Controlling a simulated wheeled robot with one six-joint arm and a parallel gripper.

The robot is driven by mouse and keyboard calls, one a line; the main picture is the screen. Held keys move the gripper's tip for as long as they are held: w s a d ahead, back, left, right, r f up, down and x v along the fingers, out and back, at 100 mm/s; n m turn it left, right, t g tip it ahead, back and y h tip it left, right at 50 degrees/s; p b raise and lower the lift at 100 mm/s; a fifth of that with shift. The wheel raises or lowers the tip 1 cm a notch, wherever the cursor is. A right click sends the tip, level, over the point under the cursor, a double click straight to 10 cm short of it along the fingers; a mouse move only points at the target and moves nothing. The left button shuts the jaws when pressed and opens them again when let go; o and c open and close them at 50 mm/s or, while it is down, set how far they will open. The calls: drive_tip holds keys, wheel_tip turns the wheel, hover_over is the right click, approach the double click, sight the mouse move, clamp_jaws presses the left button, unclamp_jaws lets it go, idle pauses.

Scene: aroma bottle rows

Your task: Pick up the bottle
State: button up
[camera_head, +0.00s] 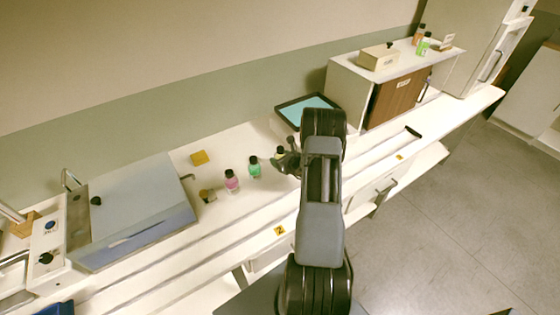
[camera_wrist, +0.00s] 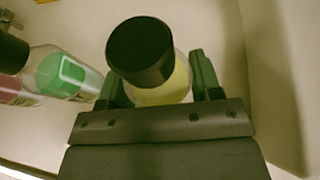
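A bottle with a black cap and yellow contents (camera_wrist: 165,92) stands between the two fingers of my gripper (camera_wrist: 158,85) in the wrist view. The fingers lie along both sides of its body, close to the glass; I cannot tell whether they press on it. In the head view my gripper (camera_head: 289,161) is low over the counter at the yellow bottle (camera_head: 279,152), which my arm partly hides. A green bottle (camera_head: 254,167) and a pink bottle (camera_head: 232,181) stand to its left. Both also show at the left of the wrist view, the green one (camera_wrist: 62,75) nearer.
A small brown-amber bottle (camera_head: 208,195) and a yellow block (camera_head: 200,157) are farther left on the counter. A black tray with a teal surface (camera_head: 308,108) lies behind my gripper. A white cabinet (camera_head: 345,92) stands at the right and a grey-lidded device (camera_head: 130,215) at the left.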

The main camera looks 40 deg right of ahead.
sight(283, 153)
drive_tip(key=c, duration=0.6)
drive_tip(key=shift+r, duration=0.55)
wheel_tip(283, 153, up, 2)
drive_tip(key=shift+d+r, duration=0.15)
drive_tip(key=shift+r, duration=0.1)
drive_tip(key=shift+s+d+r+p, duration=0.15)
drive_tip(key=shift+s+d+r, duration=1.45)
drive_tip(key=shift+r, duration=0.95)
drive_tip(key=shift+s+d+r+p, duration=0.15)
drive_tip(key=shift+s+d+r, duration=1.5)
drive_tip(key=shift+r, duration=0.95)
drive_tip(key=shift+s+d+r+p, duration=0.15)
drive_tip(key=shift+s+d+r, duration=1.15)
drive_tip(key=shift+s+r, duration=0.95)
